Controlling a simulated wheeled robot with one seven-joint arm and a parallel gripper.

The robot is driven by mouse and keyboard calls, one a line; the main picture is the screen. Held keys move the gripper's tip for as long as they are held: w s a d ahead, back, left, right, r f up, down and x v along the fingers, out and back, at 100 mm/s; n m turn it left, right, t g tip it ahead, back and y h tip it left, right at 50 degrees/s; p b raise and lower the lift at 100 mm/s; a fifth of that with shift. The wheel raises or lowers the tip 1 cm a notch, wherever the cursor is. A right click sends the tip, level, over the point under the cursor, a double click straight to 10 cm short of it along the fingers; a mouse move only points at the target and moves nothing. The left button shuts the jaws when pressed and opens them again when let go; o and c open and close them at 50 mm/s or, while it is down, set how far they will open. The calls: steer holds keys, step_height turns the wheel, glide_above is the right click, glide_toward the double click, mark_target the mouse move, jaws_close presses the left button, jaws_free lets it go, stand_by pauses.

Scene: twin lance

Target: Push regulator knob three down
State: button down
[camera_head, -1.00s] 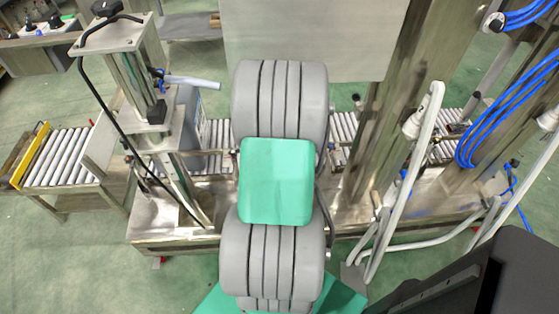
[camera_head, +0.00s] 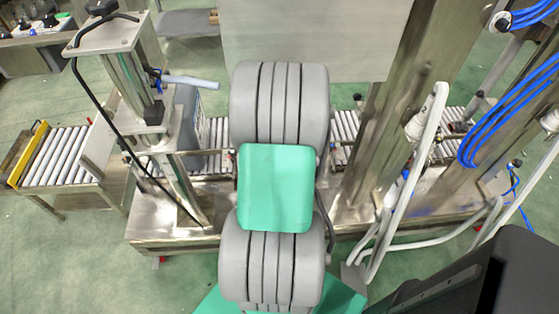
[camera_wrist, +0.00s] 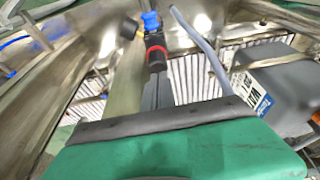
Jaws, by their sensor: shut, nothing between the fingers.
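In the wrist view, my gripper (camera_wrist: 158,78) points up the picture from its green housing, with its narrow grey fingers together and empty. Just beyond its tips is a black fitting with a red band (camera_wrist: 156,56), and above that a bright blue piece (camera_wrist: 150,20). I cannot tell whether the fingertips touch the black fitting. Which part is regulator knob three is not clear. In the head view, my own grey and green arm hides my gripper. A small blue fitting (camera_head: 159,73) shows on the steel post left of my arm.
A roller conveyor (camera_head: 65,155) runs behind my arm. A steel post (camera_head: 135,75) with a black hose stands left. A pale tube (camera_head: 192,81) juts from it. Steel columns and white bent pipes (camera_head: 425,130) stand right. A grey container (camera_wrist: 280,85) is close on the right in the wrist view.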

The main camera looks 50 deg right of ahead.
steer(key=shift+s+a+f, duration=0.1)
steer(key=shift+f, duration=0.1)
steer(key=shift+f+b, duration=0.5)
steer(key=shift+r, duration=0.15)
step_height(320, 180, up, 3)
steer(key=shift+f+p, duration=0.1)
steer(key=shift+p, duration=1.1)
steer(key=shift+r+p, duration=1.1)
steer(key=shift+r, duration=0.5)
steer(key=shift+f, duration=0.1)
